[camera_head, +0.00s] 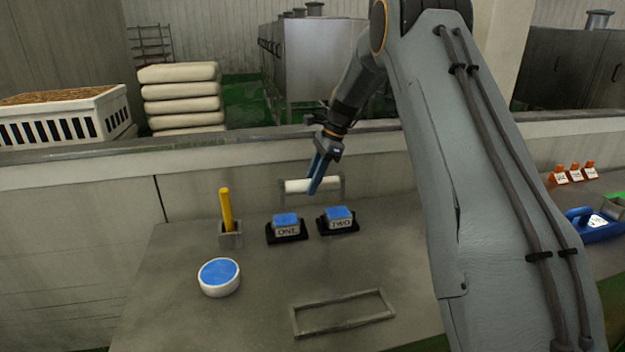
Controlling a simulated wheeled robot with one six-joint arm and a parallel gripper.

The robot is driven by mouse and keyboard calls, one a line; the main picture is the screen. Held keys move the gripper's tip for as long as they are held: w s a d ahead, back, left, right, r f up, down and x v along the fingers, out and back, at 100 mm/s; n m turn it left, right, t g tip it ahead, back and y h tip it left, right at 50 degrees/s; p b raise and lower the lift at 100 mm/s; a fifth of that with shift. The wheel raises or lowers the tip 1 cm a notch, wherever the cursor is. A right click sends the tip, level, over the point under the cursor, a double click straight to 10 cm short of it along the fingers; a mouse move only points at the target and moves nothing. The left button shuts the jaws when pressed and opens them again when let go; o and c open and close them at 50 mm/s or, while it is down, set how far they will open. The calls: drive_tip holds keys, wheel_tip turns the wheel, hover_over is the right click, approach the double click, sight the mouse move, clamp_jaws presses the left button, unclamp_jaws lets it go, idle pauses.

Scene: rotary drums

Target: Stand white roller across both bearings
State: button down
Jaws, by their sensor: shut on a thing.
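The white roller (298,186) lies level near the back of the table. My gripper (314,188) comes down from above and is shut on the roller near its middle, with blue fingers. A thin grey stand has a left upright (282,194) and a right upright (343,189), which look like the two bearings. The roller's ends appear close to these uprights and at about their top height. I cannot tell whether the roller rests on them or hangs just over or in front of them. My fingers hide part of the roller.
Blue-topped blocks marked ONE (287,229) and TWO (340,220) stand in front of the stand. A yellow stick (226,208) stands in a grey holder. A blue-topped white drum (219,277) and a flat metal frame (343,313) are nearer. A low wall (100,190) runs behind.

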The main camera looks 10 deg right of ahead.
drive_tip(key=shift+f+b, duration=0.75)
drive_tip(key=shift+f, duration=2.05)
drive_tip(key=c, duration=1.3)
unclamp_jaws()
drive_tip(key=shift+o, duration=0.2)
drive_tip(key=b+v, duration=0.2)
drive_tip(key=v, duration=0.4)
drive_tip(key=shift+d+r, duration=0.2)
drive_tip(key=shift+d, duration=0.05)
drive_tip(key=shift+s+d+r, duration=0.1)
drive_tip(key=shift+d+r, duration=0.05)
drive_tip(key=shift+r, duration=0.35)
drive_tip(key=s+a+f+n+h, duration=0.1)
drive_tip(key=s+f+n+h, duration=0.1)
drive_tip(key=s+n, duration=0.7)
drive_tip(key=s+a+f+n+t+h, duration=0.1)
drive_tip(key=s+f+n, duration=0.4)
drive_tip(key=s, duration=2.1)
drive_tip(key=n+h, duration=0.1)
drive_tip(key=n, duration=0.3)
drive_tip(key=shift+s+a+f, duration=0.2)
drive_tip(key=shift+s+f, duration=0.05)
drive_tip(key=shift+f, duration=0.1)
